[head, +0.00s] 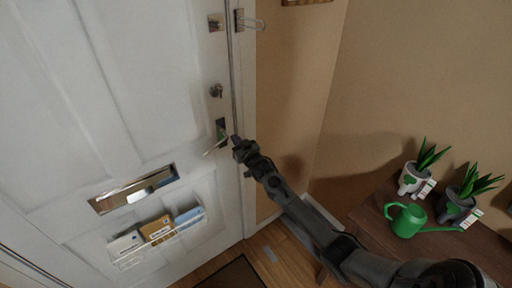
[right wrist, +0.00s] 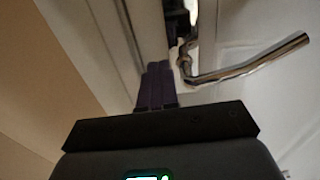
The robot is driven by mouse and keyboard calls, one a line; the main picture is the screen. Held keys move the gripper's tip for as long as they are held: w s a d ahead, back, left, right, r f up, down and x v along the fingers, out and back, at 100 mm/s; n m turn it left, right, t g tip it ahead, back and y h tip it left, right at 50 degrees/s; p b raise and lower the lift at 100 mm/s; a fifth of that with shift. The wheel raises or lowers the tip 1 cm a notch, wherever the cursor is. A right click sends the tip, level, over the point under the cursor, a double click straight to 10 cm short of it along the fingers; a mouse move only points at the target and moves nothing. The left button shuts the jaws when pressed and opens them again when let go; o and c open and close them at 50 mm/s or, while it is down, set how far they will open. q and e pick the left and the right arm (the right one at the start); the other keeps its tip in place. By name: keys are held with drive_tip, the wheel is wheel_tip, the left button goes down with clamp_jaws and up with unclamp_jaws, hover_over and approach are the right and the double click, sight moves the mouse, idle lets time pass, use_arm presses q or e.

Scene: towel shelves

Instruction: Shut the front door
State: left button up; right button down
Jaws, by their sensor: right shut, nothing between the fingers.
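The white front door (head: 140,100) fills the left of the head view. Its edge lies close along the frame (head: 246,110); I cannot tell whether it is fully shut. The lever handle (head: 215,146) is on the door near that edge, and it also shows in the right wrist view (right wrist: 250,65). My right gripper (head: 237,141) is shut and empty at the door's edge, just right of the handle. In the right wrist view its fingers (right wrist: 157,78) are together, left of the handle; contact with door or frame is unclear. My left gripper is not in view.
A lock (head: 216,90) and a chain latch (head: 250,22) sit above the handle. A letter slot (head: 134,188) and letters (head: 157,230) are lower on the door. A doormat (head: 232,275) lies below. A wooden table (head: 375,215) with plants and a green watering can (head: 407,220) stands right.

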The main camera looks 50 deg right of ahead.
drive_tip(key=d+v, duration=0.1)
drive_tip(key=v, duration=0.8)
drive_tip(key=s+a+f+g+y, duration=0.1)
drive_tip(key=s+a+f, duration=0.2)
drive_tip(key=s+f, duration=0.35)
drive_tip(key=s+a+f+n+g+y, duration=0.1)
drive_tip(key=s+a+f+g+y, duration=0.15)
drive_tip(key=s+a, duration=0.5)
drive_tip(key=s+a+f+n+g+y, duration=0.1)
drive_tip(key=s+a+f+n+g, duration=0.2)
drive_tip(key=a, duration=0.8)
drive_tip(key=s+a+f+g+y, duration=0.2)
drive_tip(key=s+a, duration=0.5)
drive_tip(key=a, duration=0.2)
drive_tip(key=s+a+r+n+g, duration=0.25)
drive_tip(key=s+g, duration=0.25)
drive_tip(key=s, duration=0.3)
use_arm(q)
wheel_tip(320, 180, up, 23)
drive_tip(key=p, duration=2.3)
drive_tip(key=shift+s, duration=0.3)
use_arm(e)
wheel_tip(320, 180, up, 23)
drive_tip(key=shift+s+d, duration=0.2)
drive_tip(key=shift+d, duration=0.15)
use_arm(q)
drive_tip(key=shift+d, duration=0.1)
